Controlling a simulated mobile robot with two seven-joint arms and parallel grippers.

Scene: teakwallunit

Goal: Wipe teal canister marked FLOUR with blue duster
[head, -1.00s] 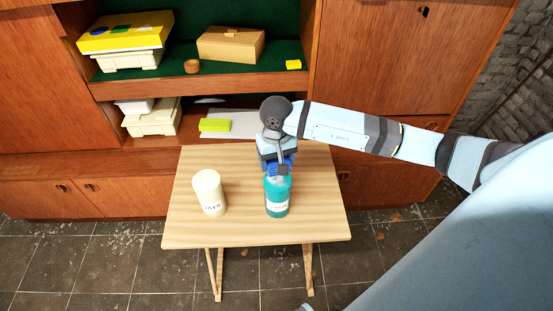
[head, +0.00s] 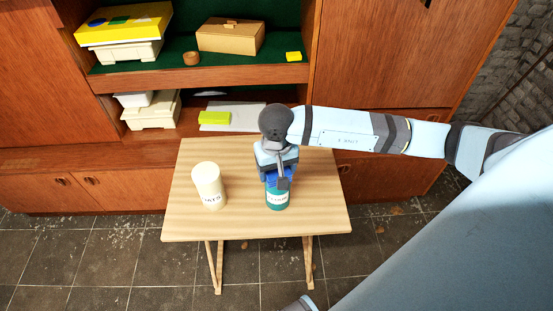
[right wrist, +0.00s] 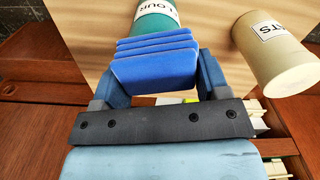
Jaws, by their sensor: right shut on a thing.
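The teal canister (head: 277,201) stands upright on the small wooden table, right of its middle, with a white label facing front. In the right wrist view the teal canister (right wrist: 148,25) shows a label reading "LOUR", its first letter cut off. My right gripper (head: 279,181) is shut on the blue duster (right wrist: 155,62), a ridged block between its fingers. In the head view the duster overlaps the canister's upper part and hides its top. I cannot tell for certain whether they touch. My left gripper is not in view.
A cream canister (head: 209,186) stands to the left on the table (head: 240,225), with a gap between. Behind is a teak wall unit (head: 300,73) with boxes, a yellow-green block (head: 214,118) and a wooden ring (head: 191,58) on its shelves. The table's front is clear.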

